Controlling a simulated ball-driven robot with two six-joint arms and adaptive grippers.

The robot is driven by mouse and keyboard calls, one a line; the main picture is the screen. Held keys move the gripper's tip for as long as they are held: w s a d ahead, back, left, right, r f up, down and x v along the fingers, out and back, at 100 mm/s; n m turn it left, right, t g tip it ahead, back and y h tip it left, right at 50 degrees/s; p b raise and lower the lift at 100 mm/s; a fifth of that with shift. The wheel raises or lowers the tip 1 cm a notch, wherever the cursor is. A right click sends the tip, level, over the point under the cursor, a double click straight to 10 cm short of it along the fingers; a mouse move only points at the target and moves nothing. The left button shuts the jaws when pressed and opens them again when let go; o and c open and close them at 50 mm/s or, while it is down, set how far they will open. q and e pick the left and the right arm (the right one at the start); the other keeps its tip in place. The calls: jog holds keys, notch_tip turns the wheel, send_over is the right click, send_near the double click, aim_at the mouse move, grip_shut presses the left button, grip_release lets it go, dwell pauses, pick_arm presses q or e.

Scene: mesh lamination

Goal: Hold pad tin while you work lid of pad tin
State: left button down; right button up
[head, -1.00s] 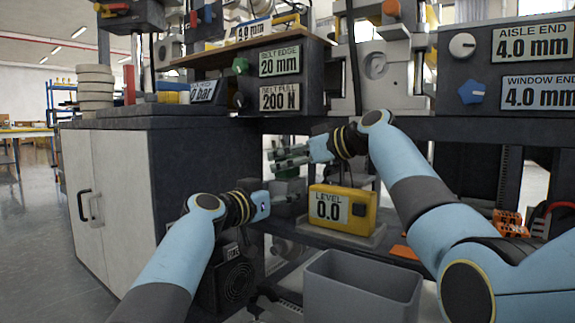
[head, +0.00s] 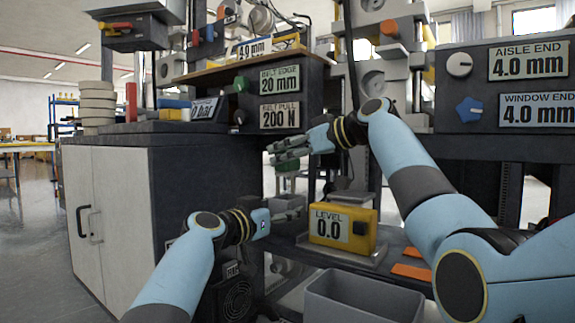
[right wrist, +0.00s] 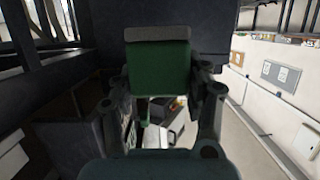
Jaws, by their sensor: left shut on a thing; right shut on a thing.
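My left gripper (head: 283,214) is shut on the pad tin (head: 290,201), a small dark grey box low in the middle of the head view. My right gripper (head: 290,148) is above the tin. It is shut on a green piece that looks like the lid (head: 287,169). In the right wrist view the green lid (right wrist: 160,66) sits between both fingers, with a paler top band. A visible gap separates the lid from the tin below. The tin's inside is too small to make out.
A yellow level gauge (head: 343,228) reading 0.0 stands on the shelf just right of the tin. A grey open bin (head: 365,300) is in front below. Orange flat pieces (head: 411,271) lie right. A belt control box (head: 280,98) is above and behind my right gripper.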

jog(key=shift+r, duration=0.4)
pick_arm(q)
jog(key=shift+c, duration=1.9)
grip_release()
jog(key=shift+a, duration=0.1)
